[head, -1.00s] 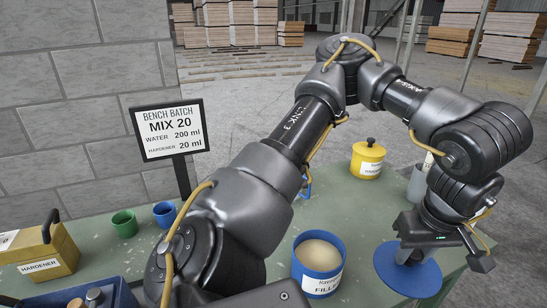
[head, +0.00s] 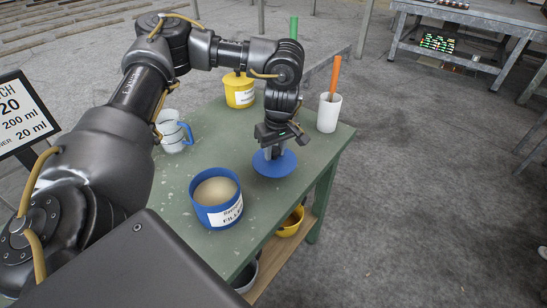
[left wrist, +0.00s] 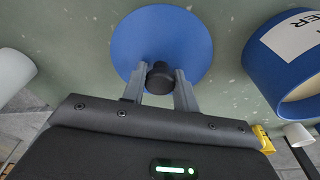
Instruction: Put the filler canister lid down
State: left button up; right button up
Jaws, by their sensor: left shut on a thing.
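The filler canister lid (head: 274,165) is a blue disc with a dark knob. My left gripper (head: 275,150) points down and is shut on the knob, at the right part of the green table. In the left wrist view the two fingers (left wrist: 158,85) close on the knob, with the blue lid (left wrist: 150,40) beyond them. The lid is at or just above the tabletop; I cannot tell whether it touches. The blue filler canister (head: 215,213) stands open to the left of the lid, full of beige filler. My right gripper is not in view.
On the green table (head: 250,210) stand a yellow lidded canister (head: 240,92), a white cup (head: 329,114) with an orange-handled tool, and a clear jug (head: 173,130) with a blue handle. A yellow bowl (head: 291,222) is on the shelf below. The table's right edge is close to the lid.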

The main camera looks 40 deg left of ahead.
aim_at(274, 158)
pick_arm(q)
jog(key=shift+w+a+f, duration=0.15)
jog(key=shift+a+f, duration=0.15)
jog(key=shift+f, duration=0.1)
notch_tip(274, 158, down, 3)
jog(key=shift+w+a+f, duration=0.1)
jog(key=shift+a+f, duration=0.05)
jog(key=shift+f, duration=0.05)
jog(key=o, duration=1)
jog(key=shift+f, duration=0.1)
jog(key=shift+c, duration=0.2)
